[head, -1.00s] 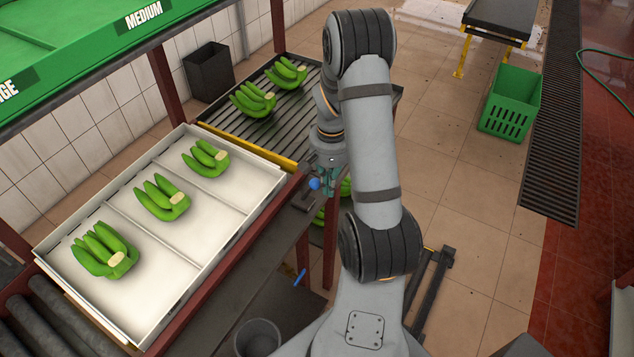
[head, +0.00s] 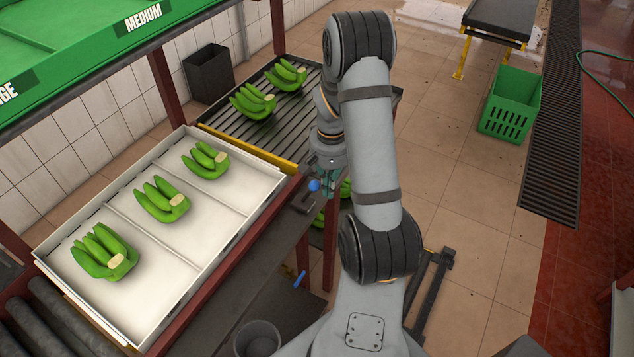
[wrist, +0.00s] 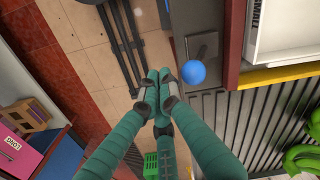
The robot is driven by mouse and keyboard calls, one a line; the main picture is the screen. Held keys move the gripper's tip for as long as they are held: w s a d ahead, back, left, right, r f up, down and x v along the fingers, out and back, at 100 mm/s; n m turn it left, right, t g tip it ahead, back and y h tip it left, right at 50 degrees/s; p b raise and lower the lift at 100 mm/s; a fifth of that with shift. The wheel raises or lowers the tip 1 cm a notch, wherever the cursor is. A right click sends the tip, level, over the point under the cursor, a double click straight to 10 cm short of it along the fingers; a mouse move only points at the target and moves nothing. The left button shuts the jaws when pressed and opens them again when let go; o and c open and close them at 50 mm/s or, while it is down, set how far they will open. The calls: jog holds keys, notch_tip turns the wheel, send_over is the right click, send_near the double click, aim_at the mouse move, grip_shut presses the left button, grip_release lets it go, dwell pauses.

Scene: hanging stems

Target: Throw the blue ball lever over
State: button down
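The blue ball lever shows its round blue knob (head: 314,185) in the head view, beside the dark frame at the right end of the white tray. In the wrist view the knob (wrist: 193,73) is just right of my fingertips, with a grey bracket behind it. My gripper (wrist: 158,78) has teal fingers whose tips are drawn together with nothing seen between them. The tips look close beside the ball, apart from it in the picture; contact cannot be told. In the head view my gripper (head: 328,182) is small and partly hidden behind my arm.
A white tray (head: 150,290) with green banana bunches lies left of the lever. A slatted rack (head: 221,121) with more bunches is behind it. A red post (head: 329,250) stands below the lever. Another blue handle (head: 299,279) is lower, near a grey bucket (head: 257,338).

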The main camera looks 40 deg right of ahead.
jog(key=shift+f, duration=0.15)
notch_tip(320, 180, down, 3)
jog(key=b, duration=0.3)
dwell(0.4)
send_over(302, 198)
jog(key=shift+w+d+r, duration=0.1)
jog(key=shift+w+r, duration=0.1)
jog(key=shift+w, duration=0.05)
dwell(1.1)
jog(key=shift+s+d, duration=0.2)
jog(key=shift+s, duration=0.25)
jog(key=shift+r, duration=0.1)
notch_tip(302, 198, up, 10)
jog(key=p, duration=0.7)
jog(key=shift+s, duration=0.15)
